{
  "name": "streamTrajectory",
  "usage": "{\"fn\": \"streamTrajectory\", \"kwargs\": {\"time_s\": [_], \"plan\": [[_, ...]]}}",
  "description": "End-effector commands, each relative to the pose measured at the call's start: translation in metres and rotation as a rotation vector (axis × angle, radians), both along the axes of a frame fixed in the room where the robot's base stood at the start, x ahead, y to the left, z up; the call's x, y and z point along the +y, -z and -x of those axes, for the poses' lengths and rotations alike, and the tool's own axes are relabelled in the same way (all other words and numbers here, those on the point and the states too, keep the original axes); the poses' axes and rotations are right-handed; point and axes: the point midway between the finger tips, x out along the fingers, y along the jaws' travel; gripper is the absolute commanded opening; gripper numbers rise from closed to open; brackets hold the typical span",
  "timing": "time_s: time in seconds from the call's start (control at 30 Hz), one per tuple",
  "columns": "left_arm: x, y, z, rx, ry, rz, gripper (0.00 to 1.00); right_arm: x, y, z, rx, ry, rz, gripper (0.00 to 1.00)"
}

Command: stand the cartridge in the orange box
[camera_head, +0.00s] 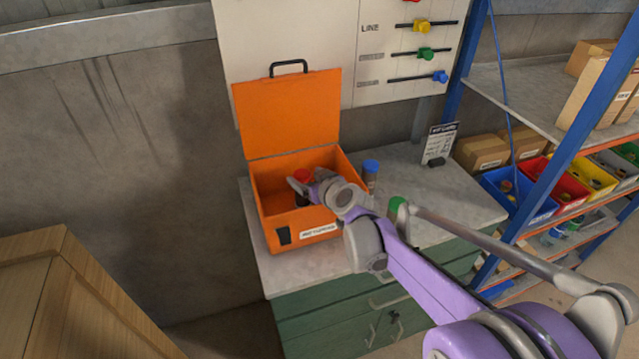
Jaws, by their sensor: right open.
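The orange box (272,212) stands on the grey counter top with its lid raised against the wall. A dark cartridge with a red cap (302,176) shows inside the box, and it looks upright. A blue-capped cartridge (370,168) stands on the counter just right of the box. A green cap (396,204) shows farther right, its body mostly hidden by my arm. My left gripper is not in view.
The grey counter (440,195) tops green drawers (325,315). A small sign (439,144) stands at its back. A wall panel with coloured sliders (400,50) hangs behind. Blue-framed shelving with bins (515,195) is at right, and a wooden crate (75,300) at lower left.

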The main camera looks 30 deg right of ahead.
Motion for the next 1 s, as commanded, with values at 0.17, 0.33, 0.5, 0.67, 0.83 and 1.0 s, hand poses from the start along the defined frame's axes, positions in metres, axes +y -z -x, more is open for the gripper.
{"fn": "streamTrajectory", "kwargs": {"time_s": [0.17,0.33,0.5,0.67,0.83,1.0], "plan": [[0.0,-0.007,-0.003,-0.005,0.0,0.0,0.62,0.002,-0.016,0.035,-0.001,0.003,-0.001,0.87],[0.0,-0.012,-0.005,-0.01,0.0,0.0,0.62,0.004,-0.027,0.064,-0.001,0.002,0.0,0.87],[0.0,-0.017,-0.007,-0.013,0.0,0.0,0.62,0.005,-0.035,0.083,0.0,0.001,-0.001,0.87],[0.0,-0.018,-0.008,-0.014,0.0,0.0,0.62,0.007,-0.038,0.091,0.0,0.0,0.001,0.87],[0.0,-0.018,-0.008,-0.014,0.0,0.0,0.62,0.007,-0.038,0.092,0.0,-0.001,0.001,0.87],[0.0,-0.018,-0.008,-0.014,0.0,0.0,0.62,0.007,-0.037,0.092,0.0,-0.001,0.0,0.87]]}}
